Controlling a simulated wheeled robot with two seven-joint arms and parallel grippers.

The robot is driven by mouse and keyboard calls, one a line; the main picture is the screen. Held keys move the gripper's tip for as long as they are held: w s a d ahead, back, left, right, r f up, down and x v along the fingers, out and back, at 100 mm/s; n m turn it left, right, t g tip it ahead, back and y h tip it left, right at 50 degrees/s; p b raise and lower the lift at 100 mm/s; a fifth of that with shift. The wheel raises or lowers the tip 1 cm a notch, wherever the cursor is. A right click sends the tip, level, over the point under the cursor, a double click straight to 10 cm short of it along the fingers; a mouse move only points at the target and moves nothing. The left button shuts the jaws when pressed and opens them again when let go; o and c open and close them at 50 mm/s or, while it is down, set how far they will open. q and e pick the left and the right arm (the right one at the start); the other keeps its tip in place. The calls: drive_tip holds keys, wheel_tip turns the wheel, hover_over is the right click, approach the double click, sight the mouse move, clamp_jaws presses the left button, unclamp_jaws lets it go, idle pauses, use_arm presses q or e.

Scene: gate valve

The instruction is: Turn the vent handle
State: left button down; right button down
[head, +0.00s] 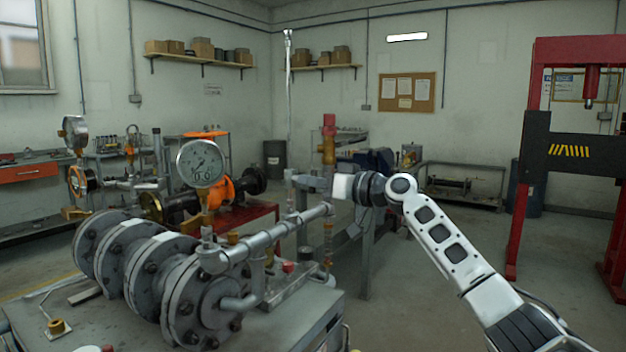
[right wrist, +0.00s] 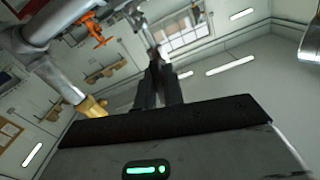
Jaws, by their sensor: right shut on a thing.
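My right gripper (head: 303,183) reaches in from the right with its fingers pointing left, at a small grey upright fitting (head: 290,192) above the horizontal grey pipe (head: 285,229). In the right wrist view its dark fingers (right wrist: 157,68) are close together, shut on a narrow grey metal piece (right wrist: 149,42), which I take to be the vent handle. The fingers hide much of it, and its turn angle cannot be told. My left gripper is not in view.
A pressure gauge (head: 200,163) and large bolted flanges (head: 181,289) stand left of the pipe. A red press (head: 540,130) stands at the right. The floor between my right arm and the press is clear.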

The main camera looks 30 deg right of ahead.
drive_tip(key=shift+r+m+p, duration=0.1)
drive_tip(key=shift+m+p, duration=0.3)
drive_tip(key=shift+m, duration=0.5)
drive_tip(key=m+p, duration=0.2)
drive_tip(key=m, duration=0.1)
drive_tip(key=shift+m, duration=0.3)
drive_tip(key=m+p, duration=0.2)
drive_tip(key=shift+m, duration=0.4)
drive_tip(key=m+p, duration=0.3)
drive_tip(key=m, duration=0.2)
drive_tip(key=shift+d+m+p, duration=0.1)
drive_tip(key=shift+m+p, duration=0.8)
drive_tip(key=shift+m, duration=0.1)
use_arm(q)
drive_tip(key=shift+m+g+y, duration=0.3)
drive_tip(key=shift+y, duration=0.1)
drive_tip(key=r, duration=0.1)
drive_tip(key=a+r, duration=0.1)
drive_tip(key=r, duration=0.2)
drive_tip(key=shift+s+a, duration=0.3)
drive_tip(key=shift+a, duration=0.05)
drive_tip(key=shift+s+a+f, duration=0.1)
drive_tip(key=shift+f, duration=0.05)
use_arm(e)
drive_tip(key=shift+m, duration=0.3)
drive_tip(key=c, duration=1.5)
unclamp_jaws()
